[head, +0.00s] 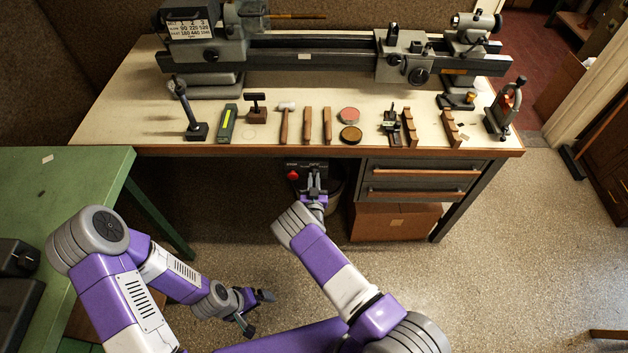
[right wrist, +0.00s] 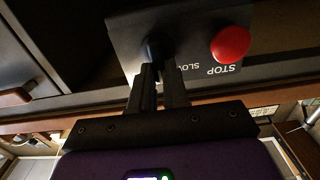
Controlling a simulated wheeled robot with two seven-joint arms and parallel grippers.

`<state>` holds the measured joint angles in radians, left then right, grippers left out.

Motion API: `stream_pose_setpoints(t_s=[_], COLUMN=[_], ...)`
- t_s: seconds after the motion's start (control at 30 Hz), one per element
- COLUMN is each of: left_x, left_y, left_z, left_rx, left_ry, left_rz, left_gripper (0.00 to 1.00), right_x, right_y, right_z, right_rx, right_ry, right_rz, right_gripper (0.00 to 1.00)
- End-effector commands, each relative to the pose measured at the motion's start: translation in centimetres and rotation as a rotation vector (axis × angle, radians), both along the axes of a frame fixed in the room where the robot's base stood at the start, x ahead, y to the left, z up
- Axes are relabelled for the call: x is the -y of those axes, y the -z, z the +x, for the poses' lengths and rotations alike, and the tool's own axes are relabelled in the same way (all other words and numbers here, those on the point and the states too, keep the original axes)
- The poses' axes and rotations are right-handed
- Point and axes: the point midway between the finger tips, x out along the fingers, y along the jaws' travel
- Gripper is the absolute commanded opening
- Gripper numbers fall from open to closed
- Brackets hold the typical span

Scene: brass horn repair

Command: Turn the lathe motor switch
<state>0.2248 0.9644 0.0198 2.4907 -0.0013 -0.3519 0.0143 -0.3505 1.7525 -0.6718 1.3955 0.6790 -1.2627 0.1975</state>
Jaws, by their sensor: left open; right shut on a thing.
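The lathe motor switch box is a dark panel (head: 306,166) under the front edge of the bench. It carries a red stop button (head: 293,175), which also shows in the right wrist view (right wrist: 231,44) beside the lettering STOP and SLOW. A dark switch knob (right wrist: 158,45) sits left of the button in the right wrist view. My right gripper (head: 315,172) is at the panel, its fingers shut on the knob, which they partly hide. My left gripper (head: 257,312) is open and empty, low over the floor, away from the bench.
The lathe (head: 340,58) stands along the back of the bench (head: 110,125). Hand tools, including a mallet (head: 285,118), lie in a row near its front edge. Drawers (head: 417,180) are right of the panel, with a cardboard box (head: 395,222) below. A green table (head: 70,180) stands at left.

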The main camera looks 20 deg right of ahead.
Motion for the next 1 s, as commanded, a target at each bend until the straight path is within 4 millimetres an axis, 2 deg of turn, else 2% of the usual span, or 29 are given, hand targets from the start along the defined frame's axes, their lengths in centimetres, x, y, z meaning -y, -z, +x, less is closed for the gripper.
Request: stream_pose_setpoints(t_s=[0.27,1.0], left_x=[0.0,0.0], left_y=[0.4,2.9], left_z=[0.0,0.0], left_rx=[0.000,0.000], left_ry=[0.000,0.000], left_rz=[0.000,0.000], left_gripper=[0.98,0.98], right_x=[0.2,0.9], right_y=[0.1,0.3], right_z=[0.0,-0.2], right_rx=[0.024,0.170], right_ry=[0.002,0.002], right_rz=[0.087,0.585], right_gripper=[0.00,0.00])
